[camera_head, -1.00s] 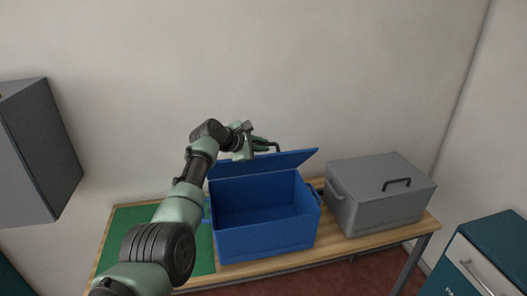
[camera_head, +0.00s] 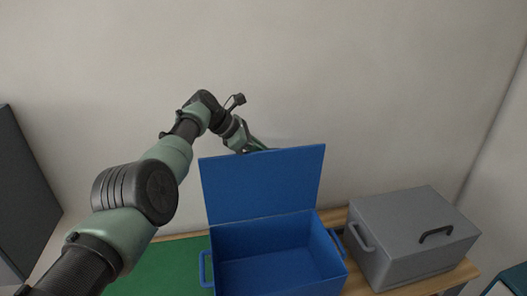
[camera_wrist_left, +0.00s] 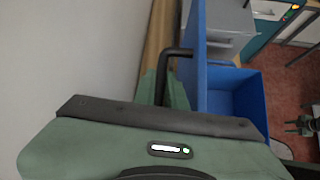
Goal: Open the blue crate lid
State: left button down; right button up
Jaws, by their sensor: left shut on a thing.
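The blue crate (camera_head: 272,262) stands on the table with its lid (camera_head: 262,186) raised about upright at the back edge, so the empty inside shows. In the left wrist view the lid (camera_wrist_left: 198,88) is seen edge-on, beside the open crate (camera_wrist_left: 236,95). My left gripper (camera_head: 256,147) is behind the lid's top edge, partly hidden by it. In the left wrist view my left gripper (camera_wrist_left: 163,85) is shut on the lid's dark handle (camera_wrist_left: 176,52).
A closed grey crate (camera_head: 412,235) with a dark lid handle stands close to the right of the blue crate. A green mat (camera_head: 170,268) lies at the left. A grey cabinet (camera_head: 25,190) is at the far left. The wall is behind.

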pick_arm(q)
jog(key=shift+w+f, duration=0.15)
jog(key=shift+a, duration=0.1)
jog(key=c, duration=1.7)
grip_release()
jog(key=shift+c, duration=0.2)
